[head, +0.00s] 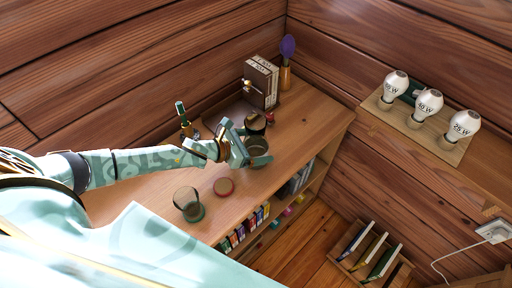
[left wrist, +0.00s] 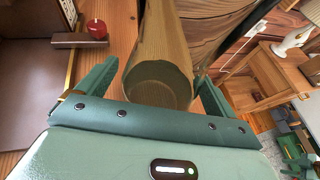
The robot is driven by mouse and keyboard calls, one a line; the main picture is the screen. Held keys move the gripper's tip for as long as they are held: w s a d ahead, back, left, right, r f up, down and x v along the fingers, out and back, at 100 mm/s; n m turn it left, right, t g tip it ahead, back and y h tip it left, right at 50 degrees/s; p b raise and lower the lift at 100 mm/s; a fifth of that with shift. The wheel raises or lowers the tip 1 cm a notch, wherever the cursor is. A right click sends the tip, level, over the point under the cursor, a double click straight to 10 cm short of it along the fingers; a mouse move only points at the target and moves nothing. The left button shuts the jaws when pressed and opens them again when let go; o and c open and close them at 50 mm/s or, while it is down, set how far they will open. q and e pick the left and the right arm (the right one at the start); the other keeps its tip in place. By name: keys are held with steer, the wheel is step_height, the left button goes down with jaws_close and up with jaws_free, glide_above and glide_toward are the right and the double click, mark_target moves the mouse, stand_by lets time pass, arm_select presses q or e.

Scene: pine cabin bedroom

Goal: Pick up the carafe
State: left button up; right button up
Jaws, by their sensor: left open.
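A clear, see-through vessel that looks like the carafe (head: 258,152) stands on the wooden shelf top, right at my left gripper (head: 250,146). In the left wrist view the carafe (left wrist: 158,84) shows as a see-through, wood-tinted cylinder between the two green fingers of my left gripper (left wrist: 158,88). The fingers are open, one on each side of it, with no clear sign of contact. Part of the carafe is hidden behind the gripper in the head view. My right gripper is not in view.
A dark round-topped item (head: 255,122) stands just behind the carafe. Books (head: 260,82), a purple-topped duster (head: 287,62) and a green-topped bottle (head: 183,120) stand farther back. Bulbs (head: 428,103) sit right.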

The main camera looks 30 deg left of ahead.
arm_select(q)
steer(key=c, duration=1.3)
steer(key=shift+r, duration=0.1)
steer(key=shift+c, duration=1.3)
steer(key=shift+r, duration=0.1)
